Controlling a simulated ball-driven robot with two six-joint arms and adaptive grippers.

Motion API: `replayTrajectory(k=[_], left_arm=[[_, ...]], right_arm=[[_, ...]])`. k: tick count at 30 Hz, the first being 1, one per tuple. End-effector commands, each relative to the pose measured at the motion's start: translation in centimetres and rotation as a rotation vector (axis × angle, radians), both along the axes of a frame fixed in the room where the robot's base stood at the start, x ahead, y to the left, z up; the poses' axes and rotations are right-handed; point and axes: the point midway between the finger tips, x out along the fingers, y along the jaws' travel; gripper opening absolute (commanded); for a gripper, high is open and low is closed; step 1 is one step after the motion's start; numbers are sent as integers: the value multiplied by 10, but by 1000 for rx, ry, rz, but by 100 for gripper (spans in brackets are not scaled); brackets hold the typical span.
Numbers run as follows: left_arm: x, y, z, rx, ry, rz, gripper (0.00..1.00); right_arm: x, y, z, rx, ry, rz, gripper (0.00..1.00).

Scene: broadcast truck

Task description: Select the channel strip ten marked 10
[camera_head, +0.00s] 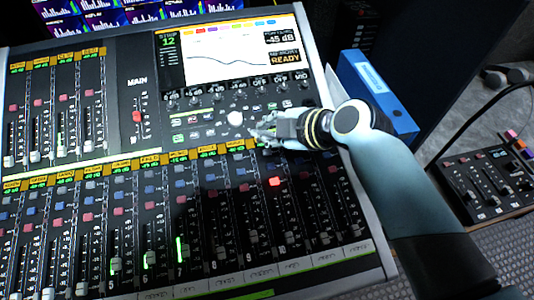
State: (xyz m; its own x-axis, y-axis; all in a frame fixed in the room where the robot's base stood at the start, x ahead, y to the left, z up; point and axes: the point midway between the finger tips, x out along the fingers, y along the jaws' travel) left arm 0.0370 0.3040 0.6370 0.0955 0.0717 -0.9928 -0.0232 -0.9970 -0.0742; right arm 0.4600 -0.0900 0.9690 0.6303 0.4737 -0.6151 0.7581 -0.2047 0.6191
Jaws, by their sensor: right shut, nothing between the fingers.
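The mixing console (322,85) fills most of the head view. Its near row of strips carries small numbers, and strip ten, marked 10 (282,248), is right of centre near the front edge. A red button (275,182) glows above this area; I cannot tell for sure which strip it belongs to. The console screen (230,55) reads strip 12 in green and "ready" in orange. My right gripper (256,133) is shut and empty over the upper-middle controls, close to the yellow labels at the top of the near row. It hides some controls there. My left gripper is not in view.
A blue binder (375,95) stands beyond the console's right edge. A small control box (490,185) with coloured buttons and a black cable lies at far right. Monitors (110,15) line the back.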

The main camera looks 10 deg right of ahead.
Motion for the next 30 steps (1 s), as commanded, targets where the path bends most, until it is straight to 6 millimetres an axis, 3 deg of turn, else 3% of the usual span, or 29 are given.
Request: replayTrajectory(k=[3,12,30], left_arm=[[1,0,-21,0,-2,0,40],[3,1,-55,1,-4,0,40],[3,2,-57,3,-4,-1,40]], right_arm=[[2,0,-23,0,1,0,0],[8,0,-60,-1,0,1,0],[9,0,-63,0,0,0,0]])
